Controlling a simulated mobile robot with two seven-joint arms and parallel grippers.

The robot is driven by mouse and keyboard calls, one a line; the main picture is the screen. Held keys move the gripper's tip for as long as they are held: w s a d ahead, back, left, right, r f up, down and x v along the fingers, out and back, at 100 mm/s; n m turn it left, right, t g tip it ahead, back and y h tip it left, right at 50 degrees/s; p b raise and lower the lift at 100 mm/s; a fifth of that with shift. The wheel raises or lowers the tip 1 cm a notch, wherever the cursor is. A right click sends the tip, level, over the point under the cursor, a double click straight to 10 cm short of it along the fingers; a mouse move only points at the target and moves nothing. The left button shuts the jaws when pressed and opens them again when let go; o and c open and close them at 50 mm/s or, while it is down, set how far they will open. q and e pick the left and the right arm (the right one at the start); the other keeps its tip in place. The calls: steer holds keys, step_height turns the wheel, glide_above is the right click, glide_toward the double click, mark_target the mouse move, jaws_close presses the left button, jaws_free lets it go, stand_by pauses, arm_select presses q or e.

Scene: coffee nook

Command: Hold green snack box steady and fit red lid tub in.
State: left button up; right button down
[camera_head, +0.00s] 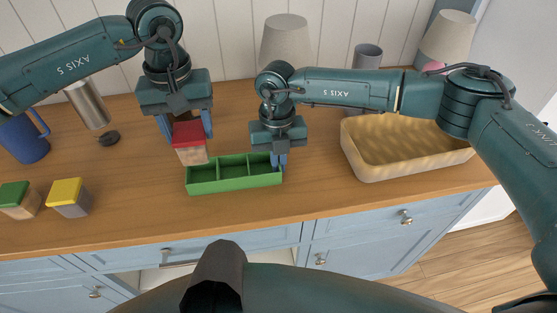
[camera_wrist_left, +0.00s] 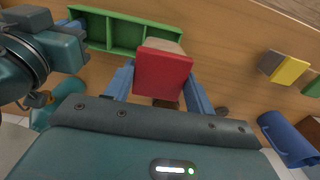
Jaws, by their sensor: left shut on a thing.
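The red lid tub (camera_head: 189,142), with a pale wooden-looking body, is held in the air between the fingers of my left gripper (camera_head: 190,130). It also shows in the left wrist view (camera_wrist_left: 163,75). The green snack box (camera_head: 237,183) lies on the counter, an open tray with three compartments that look empty. The tub is just above the box's left back part and looks slightly tilted. The box also shows in the left wrist view (camera_wrist_left: 127,37). My right gripper (camera_head: 279,161) is at the box's right end, its fingers close together on the end wall.
A yellow lid tub (camera_head: 68,198) and a green lid tub (camera_head: 18,200) stand at the left. A blue mug (camera_head: 26,140), a metal cup (camera_head: 87,104) and a small black disc (camera_head: 108,138) are behind them. A tan tray (camera_head: 400,172) stands at the right.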

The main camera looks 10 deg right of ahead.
arm_select(q)
steer(key=shift+f, duration=1.65)
steer(key=shift+f, duration=0.55)
steer(key=shift+f, duration=0.7)
steer(key=shift+f, duration=0.1)
steer(key=shift+f, duration=0.35)
steer(key=shift+f, duration=1)
stand_by(0.3)
steer(key=o, duration=1.1)
